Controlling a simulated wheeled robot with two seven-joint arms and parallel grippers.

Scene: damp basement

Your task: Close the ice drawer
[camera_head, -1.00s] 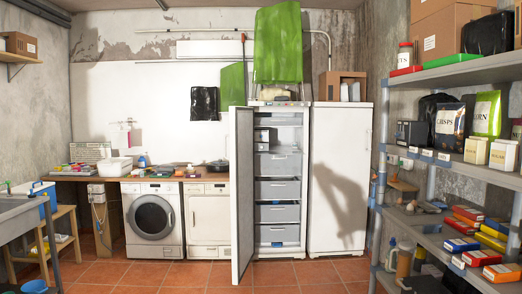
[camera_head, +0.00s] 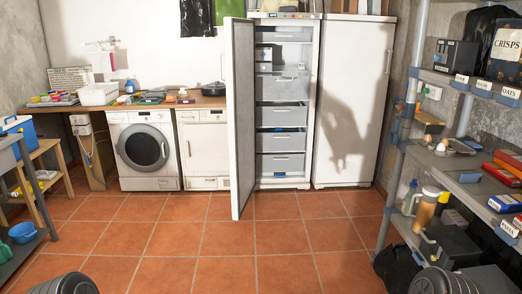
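The white upright freezer (camera_head: 316,100) stands open at the back wall, its door (camera_head: 241,120) swung out toward me on the left side. Inside is a stack of pale grey drawers. The upper drawer (camera_head: 282,86) is clear-looking, with others below it: one (camera_head: 281,117), a lower one (camera_head: 281,142) and the bottom one (camera_head: 281,165). Dark gaps and a bit of blue show above the lower drawers. I cannot tell which is the ice drawer or how far any is pulled out. Neither of my grippers is in view.
A closed white fridge (camera_head: 352,100) stands right of the freezer. A washing machine (camera_head: 144,150) and a white appliance (camera_head: 204,150) stand left. A loaded shelf rack (camera_head: 392,190) lines the right; a wooden stool (camera_head: 45,175) is at left. The tiled floor (camera_head: 240,260) ahead is clear.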

